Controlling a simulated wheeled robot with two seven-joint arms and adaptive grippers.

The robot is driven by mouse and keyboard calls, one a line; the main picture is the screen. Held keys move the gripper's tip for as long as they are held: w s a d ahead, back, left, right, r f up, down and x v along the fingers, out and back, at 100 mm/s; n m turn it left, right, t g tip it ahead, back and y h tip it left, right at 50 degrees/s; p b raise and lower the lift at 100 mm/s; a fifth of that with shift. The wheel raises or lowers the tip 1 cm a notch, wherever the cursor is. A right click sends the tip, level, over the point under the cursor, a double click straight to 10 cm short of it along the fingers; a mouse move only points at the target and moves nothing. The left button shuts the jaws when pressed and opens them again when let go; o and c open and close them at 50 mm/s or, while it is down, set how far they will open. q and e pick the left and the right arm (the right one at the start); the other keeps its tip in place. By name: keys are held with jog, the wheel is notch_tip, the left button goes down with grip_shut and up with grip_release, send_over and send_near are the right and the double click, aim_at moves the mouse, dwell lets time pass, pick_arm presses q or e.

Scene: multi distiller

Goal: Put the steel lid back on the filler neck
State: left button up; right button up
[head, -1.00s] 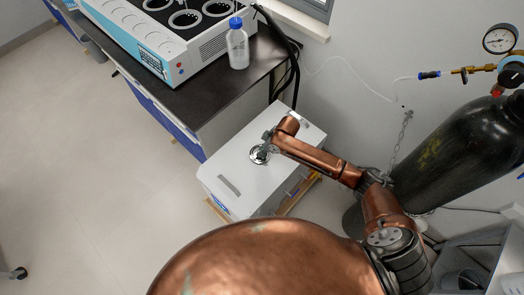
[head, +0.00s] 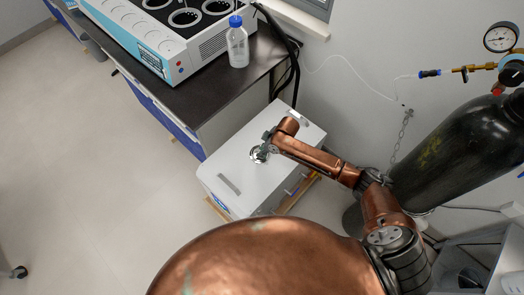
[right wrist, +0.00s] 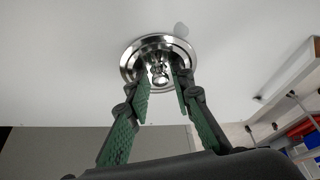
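The steel lid (right wrist: 159,76), round with a small knob, shows in the right wrist view at the filler neck (right wrist: 128,66), inside its shiny steel ring on top of the white box. It looks seated there, but whether it is fully down I cannot tell. My right gripper (right wrist: 162,72) has its two green-padded fingers on either side of the knob, with a visible gap to each finger. In the head view my right gripper (head: 267,145) stands over the steel ring (head: 259,154) and partly hides it. My left gripper is not in view.
A blue-capped bottle (head: 237,45) and a multi-place heating unit (head: 165,30) are on the bench. A black gas cylinder (head: 460,150) stands at the right.

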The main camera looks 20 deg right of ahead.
jog(key=o, duration=0.3)
jog(key=shift+d+r, duration=0.1)
jog(key=shift+r, duration=0.05)
jog(key=v, duration=1.1)
jog(key=shift+r, duration=0.35)
jog(key=shift+s, duration=0.1)
